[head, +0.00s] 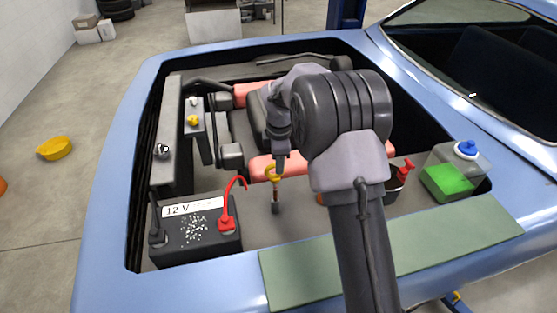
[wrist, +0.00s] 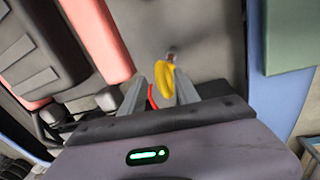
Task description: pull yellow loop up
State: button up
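The yellow loop (head: 272,172) tops a dipstick that stands in a dark tube in the engine bay, between the battery and my arm. In the wrist view the yellow loop (wrist: 164,84) lies between the two fingers. My gripper (head: 281,162) points down at the loop from above. In the wrist view my gripper (wrist: 161,77) is open, with a visible gap on the loop's left side. The right finger is close to the loop; I cannot tell whether it touches. The far part of the loop is partly hidden in the head view.
The 12 V battery (head: 195,232) with a red clamp (head: 228,222) stands left of the loop. Red covers (head: 262,167) lie behind it. A green-filled reservoir (head: 448,174) is at right. A green mat (head: 440,240) covers the front edge of the blue car body.

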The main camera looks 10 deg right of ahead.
notch_tip(320, 180, up, 17)
jog(key=s+p, duration=0.2)
jog(key=p, duration=0.2)
jog(key=shift+s+a+p, duration=0.15)
jog(key=shift+s+p, duration=0.2)
jog(key=shift+r, duration=0.1)
jog(key=s+a+f+m+t+b, duration=0.1)
jog(key=s+f+m+b, duration=0.1)
jog(key=s+m+b, duration=0.2)
jog(key=s+a+f+m+t+y+b, duration=0.1)
jog(key=s+m+b, duration=0.3)
jog(key=s+m, duration=0.6)
jog(key=s+a+f+m+t+y+b, duration=0.1)
jog(key=s+f+m+b, duration=0.3)
jog(key=s, duration=1.4)
jog(key=a+m+t+b, duration=0.1)
jog(key=m, duration=0.2)
jog(key=shift+s+a, duration=0.3)
jog(key=shift+a, duration=0.1)
